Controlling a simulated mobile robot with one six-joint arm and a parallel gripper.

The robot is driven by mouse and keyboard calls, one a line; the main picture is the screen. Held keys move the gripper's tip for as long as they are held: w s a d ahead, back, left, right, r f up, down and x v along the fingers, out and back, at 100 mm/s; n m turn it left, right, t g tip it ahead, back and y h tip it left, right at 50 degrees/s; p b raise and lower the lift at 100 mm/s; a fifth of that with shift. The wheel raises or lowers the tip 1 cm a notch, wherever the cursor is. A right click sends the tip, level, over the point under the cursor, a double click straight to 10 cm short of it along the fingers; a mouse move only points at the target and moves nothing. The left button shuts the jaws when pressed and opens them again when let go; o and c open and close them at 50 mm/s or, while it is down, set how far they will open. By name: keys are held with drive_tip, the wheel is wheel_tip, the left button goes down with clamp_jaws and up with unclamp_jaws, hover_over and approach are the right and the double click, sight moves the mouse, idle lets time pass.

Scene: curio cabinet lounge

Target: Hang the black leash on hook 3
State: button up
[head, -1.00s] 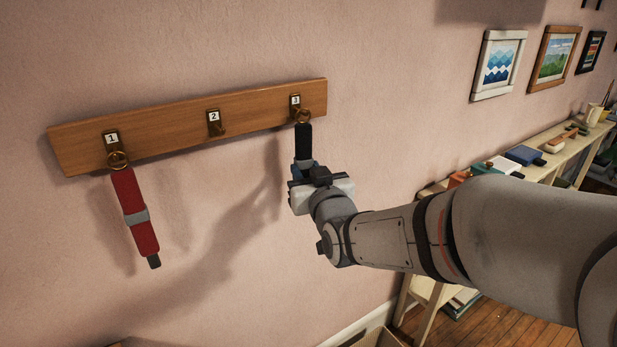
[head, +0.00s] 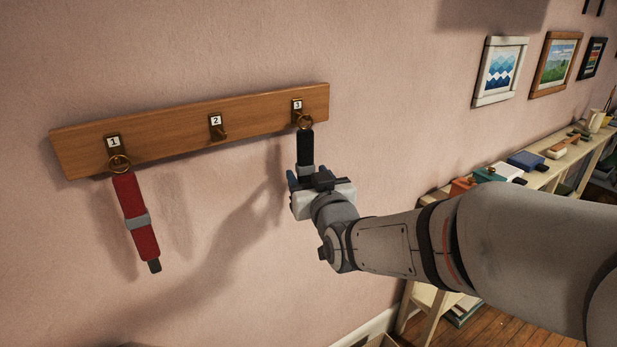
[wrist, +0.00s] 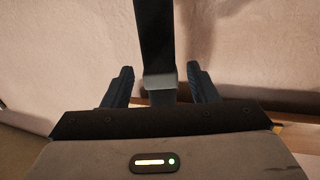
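The black leash (head: 306,148) hangs below hook 3 (head: 297,107) at the right end of the wooden rail. Its brass ring (head: 304,122) appears to be around the hook, though the exact seating is too small to tell. The strap hangs nearly straight down. My gripper (head: 308,177) is at the leash's lower part, below the hook. In the wrist view, the leash's black strap (wrist: 155,40) and grey band (wrist: 160,82) show between my gripper's fingers (wrist: 160,88), which stand apart with a gap on each side. The leash's lower end is hidden by my gripper.
A red leash (head: 136,215) hangs from hook 1 (head: 114,145). Hook 2 (head: 217,126) is empty. The wooden rail (head: 170,137) is on a pink wall. A cream shelf (head: 560,158) with several small objects stands at the right, below framed pictures.

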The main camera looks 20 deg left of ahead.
drive_tip(key=shift+o, duration=0.2)
drive_tip(key=v, duration=0.8)
drive_tip(key=s+d+f+m+g+h+p, duration=0.1)
drive_tip(key=d+f+m+g+h+p, duration=0.2)
drive_tip(key=d, duration=0.5)
drive_tip(key=d+f+g+h+p, duration=0.2)
drive_tip(key=d+g+h, duration=0.15)
drive_tip(key=d, duration=0.55)
drive_tip(key=s+d+f+m+g+h+p, duration=0.1)
drive_tip(key=s+d+m+g+h+p, duration=0.2)
drive_tip(key=s+d+g, duration=0.3)
drive_tip(key=s+d, duration=0.5)
drive_tip(key=s, duration=0.2)
drive_tip(key=shift+d+m, duration=0.3)
drive_tip(key=shift+m, duration=0.1)
